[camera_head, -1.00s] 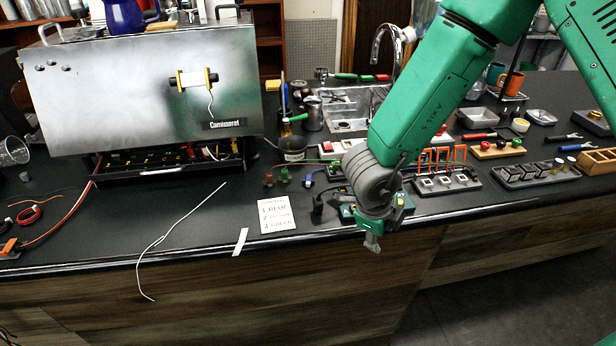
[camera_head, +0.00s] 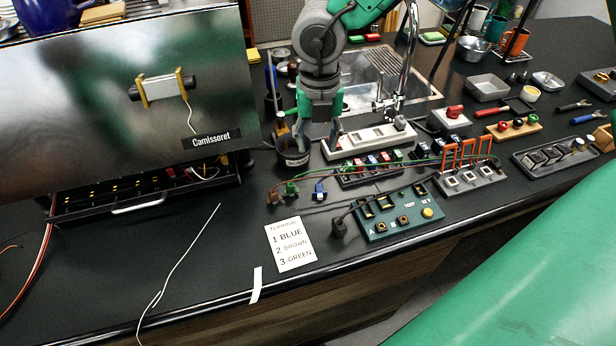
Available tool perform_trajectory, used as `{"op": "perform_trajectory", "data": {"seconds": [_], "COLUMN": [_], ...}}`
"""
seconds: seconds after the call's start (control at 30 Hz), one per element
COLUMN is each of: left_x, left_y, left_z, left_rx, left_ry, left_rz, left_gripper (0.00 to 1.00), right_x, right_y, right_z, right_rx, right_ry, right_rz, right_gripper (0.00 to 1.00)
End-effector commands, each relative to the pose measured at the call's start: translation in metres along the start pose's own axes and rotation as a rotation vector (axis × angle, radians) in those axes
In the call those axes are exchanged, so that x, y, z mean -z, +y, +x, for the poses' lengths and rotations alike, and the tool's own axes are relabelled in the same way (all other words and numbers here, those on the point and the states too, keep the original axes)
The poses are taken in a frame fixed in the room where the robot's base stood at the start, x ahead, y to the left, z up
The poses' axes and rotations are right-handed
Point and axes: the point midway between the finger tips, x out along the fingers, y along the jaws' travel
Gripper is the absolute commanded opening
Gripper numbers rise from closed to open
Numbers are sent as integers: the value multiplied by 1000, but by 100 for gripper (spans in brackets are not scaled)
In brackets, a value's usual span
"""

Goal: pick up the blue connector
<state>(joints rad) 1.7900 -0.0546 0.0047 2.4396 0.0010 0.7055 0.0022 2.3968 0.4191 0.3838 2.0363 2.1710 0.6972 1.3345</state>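The blue connector (camera_head: 319,190) lies on the dark counter, right of the green connector (camera_head: 291,188) and the brown connector (camera_head: 273,197). Thin wires run from these connectors to the right. My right gripper (camera_head: 317,136) points down from the top of the view, above and behind the blue connector and apart from it. Its fingers look spread with nothing between them. They partly cover the area beside the dark cup. My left gripper is not in view.
A label card (camera_head: 289,244) and a green test board (camera_head: 396,212) lie in front. A white power strip (camera_head: 369,140) and a dark cup (camera_head: 293,158) stand behind. A white wire (camera_head: 182,262) lies across bare counter.

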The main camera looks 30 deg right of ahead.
Motion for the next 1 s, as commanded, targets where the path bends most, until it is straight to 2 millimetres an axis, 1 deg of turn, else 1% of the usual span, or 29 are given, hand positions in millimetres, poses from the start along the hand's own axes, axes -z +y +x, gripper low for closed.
{"op": "perform_trajectory", "data": {"seconds": [0.1,0.3,0.4,0.57,0.67,0.83,0.9,1.0], "left_x": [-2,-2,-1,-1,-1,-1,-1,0], "left_y": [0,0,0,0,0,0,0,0], "left_z": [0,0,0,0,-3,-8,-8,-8], "left_rx": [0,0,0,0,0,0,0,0], "left_ry": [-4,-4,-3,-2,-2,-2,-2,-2], "left_rz": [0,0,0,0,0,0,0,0], "left_gripper": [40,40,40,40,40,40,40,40], "right_x": [2,-3,-4,-2,-2,-4,-4,-4], "right_y": [-1,1,1,0,-2,-4,-3,-3], "right_z": [23,64,76,84,95,122,129,134], "right_rx": [5,7,5,4,6,7,6,4], "right_ry": [5,6,5,3,3,4,3,3], "right_rz": [-2,-4,-4,-4,-6,-6,-6,-5], "right_gripper": [38,38,38,38,38,38,38,38]}}
